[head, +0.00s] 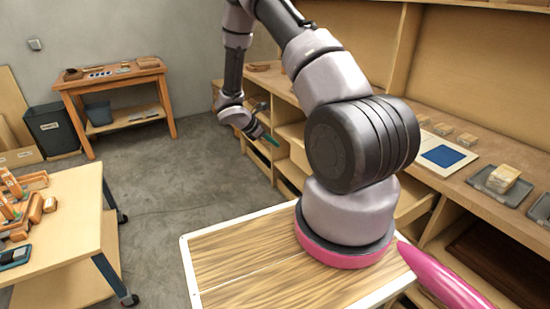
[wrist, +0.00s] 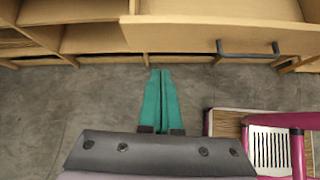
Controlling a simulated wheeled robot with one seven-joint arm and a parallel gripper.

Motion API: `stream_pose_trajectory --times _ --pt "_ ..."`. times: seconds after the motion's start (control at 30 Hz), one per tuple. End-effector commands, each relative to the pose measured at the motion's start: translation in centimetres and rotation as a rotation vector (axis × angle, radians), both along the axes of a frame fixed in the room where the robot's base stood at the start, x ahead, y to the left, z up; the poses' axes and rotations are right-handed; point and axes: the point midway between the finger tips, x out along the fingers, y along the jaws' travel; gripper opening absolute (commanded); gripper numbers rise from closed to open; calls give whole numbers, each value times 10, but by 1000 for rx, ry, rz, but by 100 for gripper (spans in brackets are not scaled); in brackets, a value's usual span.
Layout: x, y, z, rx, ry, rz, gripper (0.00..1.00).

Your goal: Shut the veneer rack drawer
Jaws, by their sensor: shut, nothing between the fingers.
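The veneer rack drawer is a pale wooden drawer. In the wrist view its front panel (wrist: 190,36) spans the upper middle and right, with a dark bar handle (wrist: 248,49) at the right. The panel stands out past the shelves on its left, so the drawer looks pulled out. In the head view my arm hides much of this area. My gripper (head: 270,139) has green fingers, held together with nothing between them. In the wrist view the fingertips (wrist: 160,71) point toward the drawer's left part, just below its lower edge in the picture. I cannot tell whether they touch it.
The long wooden bench (head: 460,170) runs along the right, with trays and wood blocks on top. Open shelves (wrist: 88,40) lie left of the drawer. A wheeled cart (head: 75,215) stands at left and a small table (head: 110,78) at the back. Grey floor between is clear.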

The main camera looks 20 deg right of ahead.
Motion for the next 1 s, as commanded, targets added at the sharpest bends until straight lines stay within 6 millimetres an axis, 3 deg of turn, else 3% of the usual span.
stream_pose_trajectory --times 0.1,0.27,0.73,1.0 --pt "1 0 -20 -13 38 52 0" --pt "1 -7 -31 -17 48 64 0" --pt "6 -72 -96 -13 46 59 0" --pt "9 -106 -94 -14 44 60 0"
